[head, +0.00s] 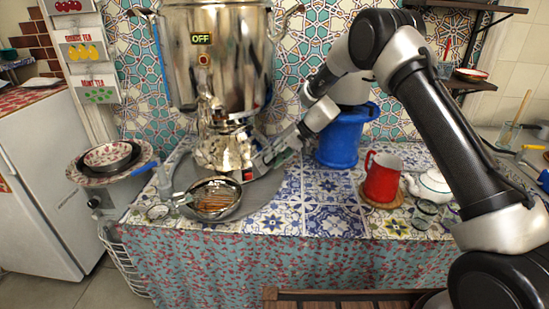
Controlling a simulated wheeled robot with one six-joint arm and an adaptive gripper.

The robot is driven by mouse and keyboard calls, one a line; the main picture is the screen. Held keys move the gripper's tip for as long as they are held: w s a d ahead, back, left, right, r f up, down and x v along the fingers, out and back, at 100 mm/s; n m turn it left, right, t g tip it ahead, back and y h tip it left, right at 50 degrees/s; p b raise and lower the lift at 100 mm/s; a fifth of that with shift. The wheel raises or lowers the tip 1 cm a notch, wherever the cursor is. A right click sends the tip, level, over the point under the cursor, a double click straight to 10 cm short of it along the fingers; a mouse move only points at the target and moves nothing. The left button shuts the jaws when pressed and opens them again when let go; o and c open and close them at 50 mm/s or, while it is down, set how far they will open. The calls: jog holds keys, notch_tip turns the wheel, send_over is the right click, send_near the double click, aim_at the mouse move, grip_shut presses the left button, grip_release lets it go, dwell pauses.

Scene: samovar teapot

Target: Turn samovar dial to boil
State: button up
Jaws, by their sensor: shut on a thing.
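The silver samovar (228,75) stands at the back of the tiled counter. Its display (201,38) reads OFF, and the small round dial (204,59) sits just below it. A shiny metal teapot (222,150) is in front of the samovar's lower body, under the dial. My gripper (262,165) is low at the right side of the teapot, well below the dial. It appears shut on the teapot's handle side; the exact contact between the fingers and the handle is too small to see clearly.
A metal bowl with brown contents (214,199) is in front of the teapot on a grey round tray (262,190). A blue canister (340,138), a red mug (382,178) and a white teapot (431,187) stand to the right. Patterned tiles between tray and mug are clear.

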jog(key=o, duration=0.7)
jog(key=v, duration=1.2)
